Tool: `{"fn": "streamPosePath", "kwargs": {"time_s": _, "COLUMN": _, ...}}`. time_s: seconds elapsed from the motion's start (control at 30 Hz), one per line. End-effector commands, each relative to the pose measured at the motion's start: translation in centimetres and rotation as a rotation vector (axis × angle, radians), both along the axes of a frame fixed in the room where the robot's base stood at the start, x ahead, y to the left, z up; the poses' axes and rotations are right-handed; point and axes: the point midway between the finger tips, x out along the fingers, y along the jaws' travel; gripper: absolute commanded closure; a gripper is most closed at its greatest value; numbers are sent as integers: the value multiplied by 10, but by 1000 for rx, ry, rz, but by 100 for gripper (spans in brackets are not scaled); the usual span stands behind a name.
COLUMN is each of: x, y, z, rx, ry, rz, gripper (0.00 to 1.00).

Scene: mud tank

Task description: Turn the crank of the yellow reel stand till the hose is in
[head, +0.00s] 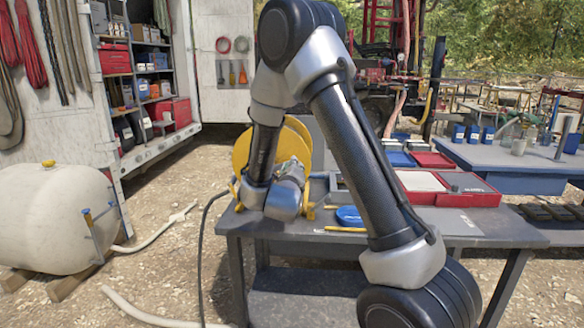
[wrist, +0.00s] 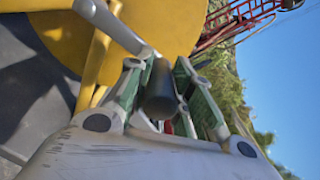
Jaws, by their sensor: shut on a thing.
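The yellow reel stand (head: 298,145) stands on the left end of the grey table, partly hidden behind my arm. Its yellow disc (wrist: 160,22) fills the top left of the wrist view. The silver crank arm (wrist: 112,26) runs from the upper left to a dark round handle (wrist: 160,100). My gripper (wrist: 162,75) is shut on this handle, with a green-padded finger on each side. In the head view my arm covers the crank and handle. A dark hose (head: 203,240) hangs from the reel over the table's left edge to the ground.
The table (head: 335,241) also holds a blue coil (head: 349,216), yellow pencil-like sticks and a red case (head: 450,190). A cream tank (head: 50,220) lies on the ground at left, near an open van with shelves. A blue-topped table (head: 515,160) stands at right.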

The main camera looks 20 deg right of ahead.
Motion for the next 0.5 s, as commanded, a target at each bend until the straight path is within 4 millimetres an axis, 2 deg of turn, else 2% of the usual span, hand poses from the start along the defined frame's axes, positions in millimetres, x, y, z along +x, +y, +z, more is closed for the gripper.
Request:
{"fn": "streamPosePath", "kwargs": {"time_s": 0.27, "x": -1, "y": -1, "z": 0, "rx": -1, "ry": 2, "rz": -2, "gripper": 100}}
{"fn": "streamPosePath", "kwargs": {"time_s": 0.3, "x": -1, "y": -1, "z": 0, "rx": 0, "ry": 1, "rz": -2, "gripper": 76}}
{"fn": "streamPosePath", "kwargs": {"time_s": 0.4, "x": 0, "y": -1, "z": 0, "rx": -1, "ry": 1, "rz": -1, "gripper": 58}}
{"fn": "streamPosePath", "kwargs": {"time_s": 0.43, "x": 0, "y": 0, "z": 0, "rx": -1, "ry": 1, "rz": -1, "gripper": 55}}
{"fn": "streamPosePath", "kwargs": {"time_s": 0.5, "x": 0, "y": 0, "z": 0, "rx": -1, "ry": 0, "rz": -1, "gripper": 55}}
